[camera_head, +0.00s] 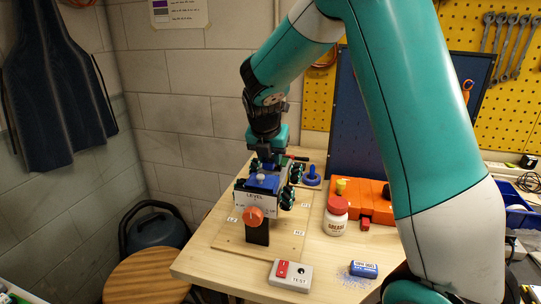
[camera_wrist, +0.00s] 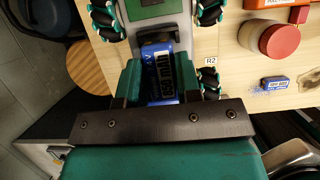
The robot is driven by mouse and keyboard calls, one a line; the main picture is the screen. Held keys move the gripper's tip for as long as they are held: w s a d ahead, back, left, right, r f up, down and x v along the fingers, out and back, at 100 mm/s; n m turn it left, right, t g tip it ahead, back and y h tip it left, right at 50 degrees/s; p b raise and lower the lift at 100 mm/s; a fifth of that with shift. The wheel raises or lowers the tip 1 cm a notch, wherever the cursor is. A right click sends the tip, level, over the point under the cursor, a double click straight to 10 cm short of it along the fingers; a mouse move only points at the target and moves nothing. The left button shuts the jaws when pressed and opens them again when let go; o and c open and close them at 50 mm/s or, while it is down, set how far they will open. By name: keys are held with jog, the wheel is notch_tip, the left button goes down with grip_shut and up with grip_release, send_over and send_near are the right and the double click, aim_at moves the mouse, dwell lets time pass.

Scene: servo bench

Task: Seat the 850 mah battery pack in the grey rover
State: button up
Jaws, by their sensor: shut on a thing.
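My gripper (camera_wrist: 158,82) is shut on the blue 850 mAh battery pack (camera_wrist: 160,72), with a teal finger on each side of it. The rover (camera_wrist: 150,10) lies under the gripper, with a green panel and black-and-teal wheels at its corners. The pack is over or in a dark opening in the rover body; I cannot tell how deep it sits.
Another blue pack (camera_head: 363,270) lies on the bench at front right, beside a grey TEST box (camera_head: 290,276). A red-lidded white jar (camera_head: 336,222) and an orange block (camera_head: 370,200) stand right of the rover. Bare wood (camera_head: 215,262) shows at front left.

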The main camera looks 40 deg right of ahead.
jog(key=shift+p, duration=0.35)
jog(key=shift+f, duration=0.2)
dwell(0.4)
jog(key=shift+f, duration=0.35)
jog(key=shift+f, duration=0.4)
dwell(0.4)
jog(key=o, duration=1)
jog(key=shift+c, duration=1.2)
jog(key=shift+r, duration=0.1)
